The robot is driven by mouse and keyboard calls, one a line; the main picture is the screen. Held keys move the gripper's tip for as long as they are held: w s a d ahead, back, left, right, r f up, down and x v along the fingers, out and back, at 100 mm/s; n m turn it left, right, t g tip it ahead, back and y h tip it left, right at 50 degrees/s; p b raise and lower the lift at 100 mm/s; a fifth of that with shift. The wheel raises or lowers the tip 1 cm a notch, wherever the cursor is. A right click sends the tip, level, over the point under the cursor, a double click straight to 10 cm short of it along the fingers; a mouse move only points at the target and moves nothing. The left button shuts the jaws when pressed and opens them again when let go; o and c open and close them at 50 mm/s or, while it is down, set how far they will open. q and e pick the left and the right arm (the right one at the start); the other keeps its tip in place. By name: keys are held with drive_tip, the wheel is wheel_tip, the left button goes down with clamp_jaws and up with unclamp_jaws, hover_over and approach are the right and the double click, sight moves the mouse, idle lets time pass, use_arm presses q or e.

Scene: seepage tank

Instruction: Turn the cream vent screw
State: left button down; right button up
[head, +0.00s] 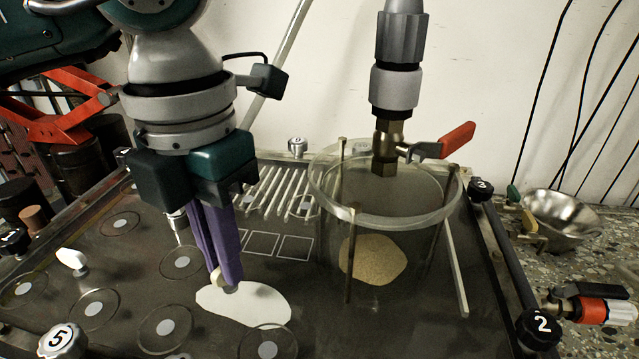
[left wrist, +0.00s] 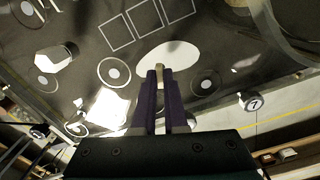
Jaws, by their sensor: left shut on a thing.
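The cream vent screw (head: 216,277) shows as a small cream piece at the tips of my left gripper (head: 222,280), above a white oval patch (head: 258,305) on the dark panel. The purple fingers are shut on it and hide most of it. In the left wrist view the cream tip (left wrist: 158,68) shows between the fingertips, with the white patch (left wrist: 170,54) behind it. I cannot tell how far the screw is turned. My right gripper is not in view.
A clear cylinder (head: 330,200) with a brass valve and red lever (head: 457,140) stands right of my left gripper. A white wing knob (head: 72,259) stands to the left. Numbered knobs (head: 62,340) line the panel edge. A metal bowl (head: 560,215) sits at the far right.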

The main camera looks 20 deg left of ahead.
use_arm(q)
drive_tip(key=shift+r, duration=0.1)
idle(0.3)
drive_tip(key=c, duration=1)
unclamp_jaws()
drive_tip(key=shift+o, duration=0.2)
wheel_tip(320, 180, up, 10)
drive_tip(key=shift+d, duration=0.1)
